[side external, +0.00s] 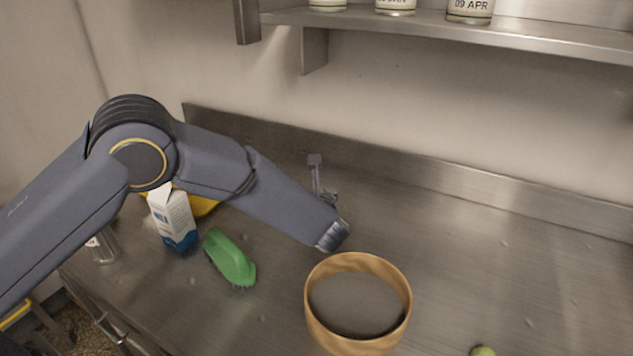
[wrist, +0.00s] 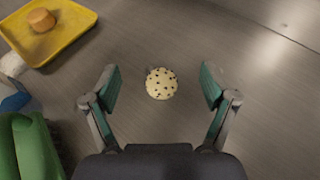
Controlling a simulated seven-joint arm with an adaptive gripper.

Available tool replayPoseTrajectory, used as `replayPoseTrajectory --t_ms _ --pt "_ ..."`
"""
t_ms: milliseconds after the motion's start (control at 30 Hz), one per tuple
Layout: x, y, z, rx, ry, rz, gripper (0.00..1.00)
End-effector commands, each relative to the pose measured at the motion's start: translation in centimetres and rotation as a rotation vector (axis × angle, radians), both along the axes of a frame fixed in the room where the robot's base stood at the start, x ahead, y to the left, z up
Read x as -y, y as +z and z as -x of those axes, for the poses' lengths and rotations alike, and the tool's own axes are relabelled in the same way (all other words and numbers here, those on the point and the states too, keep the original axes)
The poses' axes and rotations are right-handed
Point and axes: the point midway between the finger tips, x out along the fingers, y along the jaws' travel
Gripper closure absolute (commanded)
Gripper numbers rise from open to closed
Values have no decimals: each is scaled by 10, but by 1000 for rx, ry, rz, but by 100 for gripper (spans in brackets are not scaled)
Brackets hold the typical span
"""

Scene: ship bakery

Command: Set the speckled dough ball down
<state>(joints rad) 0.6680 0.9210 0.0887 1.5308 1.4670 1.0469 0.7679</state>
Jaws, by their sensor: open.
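The speckled dough ball (wrist: 161,83) is pale cream with dark specks. In the wrist view it lies on the steel counter, between and slightly beyond my open fingers, with clear space on both sides. My gripper (wrist: 160,88) is open, with its two green-padded fingers spread apart, and holds nothing. In the side view my arm reaches down behind the wooden bowl; the fingers are mostly hidden there and the dough ball is not visible.
A wooden bowl (side external: 316,312) stands in front of my wrist. A yellow tray (wrist: 75,38) holds a brown round item (wrist: 41,20). A green round thing (side external: 482,351) is at the front edge. The counter's right is clear.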

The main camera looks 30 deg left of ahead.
Motion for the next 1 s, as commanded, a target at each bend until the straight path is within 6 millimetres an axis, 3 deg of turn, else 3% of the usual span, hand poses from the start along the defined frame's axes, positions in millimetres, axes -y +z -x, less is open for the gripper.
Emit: replayPoseTrajectory --t_ms 200,500,733,1000 --pt "1 -39 1 -4 0 -1 16" --pt "0 -70 1 -2 2 2 16" --pt "-24 -82 -29 -1 7 4 16" --pt "-29 -85 -36 0 3 4 16"
